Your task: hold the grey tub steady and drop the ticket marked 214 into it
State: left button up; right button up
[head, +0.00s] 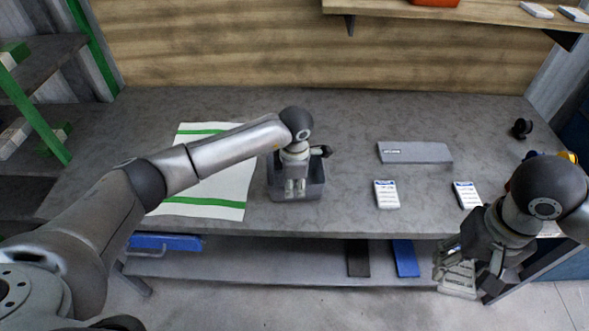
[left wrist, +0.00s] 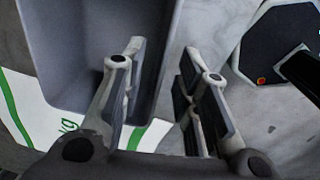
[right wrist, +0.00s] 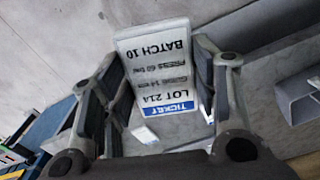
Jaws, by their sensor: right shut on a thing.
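The grey tub (head: 315,188) stands on the bench, right of the striped sack. My left gripper (head: 295,188) points down at the tub; in the left wrist view its fingers (left wrist: 160,85) are apart, with the tub's wall (left wrist: 160,50) between them and no clear grip on it. My right gripper (head: 468,270) is shut on the ticket marked LOT 214 (right wrist: 158,68), a white card with a blue band. In the head view this ticket (head: 458,281) hangs in front of the bench's front edge, at the right.
Two other white tickets lie on the bench, one in the middle (head: 387,194) and one farther right (head: 466,194). A flat grey box (head: 415,152) lies behind them. A white sack with green stripes (head: 222,160) lies left of the tub. A lower shelf (head: 300,262) holds blue and dark pieces.

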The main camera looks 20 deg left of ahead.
pick_arm(q)
jog(key=shift+w+f, duration=0.15)
jog(key=shift+f, duration=1.05)
grip_shut()
dwell(0.5)
jog(key=shift+o, duration=0.2)
grip_release()
